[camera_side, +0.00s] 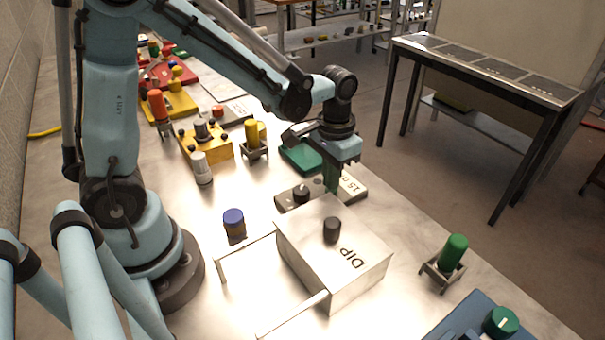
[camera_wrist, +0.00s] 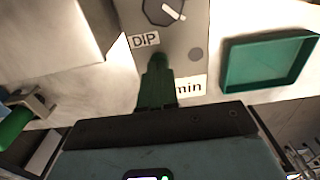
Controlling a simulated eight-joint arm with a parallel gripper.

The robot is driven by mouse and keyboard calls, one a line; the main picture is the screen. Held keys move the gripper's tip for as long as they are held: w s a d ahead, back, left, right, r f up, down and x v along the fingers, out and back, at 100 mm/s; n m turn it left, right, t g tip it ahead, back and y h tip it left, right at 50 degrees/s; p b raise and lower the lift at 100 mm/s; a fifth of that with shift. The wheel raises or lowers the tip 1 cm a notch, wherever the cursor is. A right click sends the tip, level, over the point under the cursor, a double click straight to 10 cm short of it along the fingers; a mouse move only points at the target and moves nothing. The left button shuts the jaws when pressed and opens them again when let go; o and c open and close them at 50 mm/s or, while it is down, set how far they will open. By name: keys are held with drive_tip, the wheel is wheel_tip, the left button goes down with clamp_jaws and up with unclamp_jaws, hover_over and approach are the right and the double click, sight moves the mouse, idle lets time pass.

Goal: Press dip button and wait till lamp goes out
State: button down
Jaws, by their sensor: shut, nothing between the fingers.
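A grey control box (camera_side: 350,190) with a dark knob (camera_side: 301,194) and a "15 min" label stands behind the large white DIP box (camera_side: 308,255).
A green open tray (camera_side: 300,155) lies just behind the control box. A blue-capped cylinder (camera_side: 234,224) stands left of the DIP box, and a green cylinder in a holder (camera_side: 450,255) stands to the right. Yellow and red equipment (camera_side: 175,105) fills the far bench.

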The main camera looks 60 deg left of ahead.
drive_tip(key=shift+f, duration=0.3)
drive_tip(key=shift+f, duration=1)
drive_tip(key=shift+r, duration=0.1)
wheel_tip(320, 180, up, 14)
idle(0.4)
drive_tip(key=shift+r, duration=0.1)
idle(0.5)
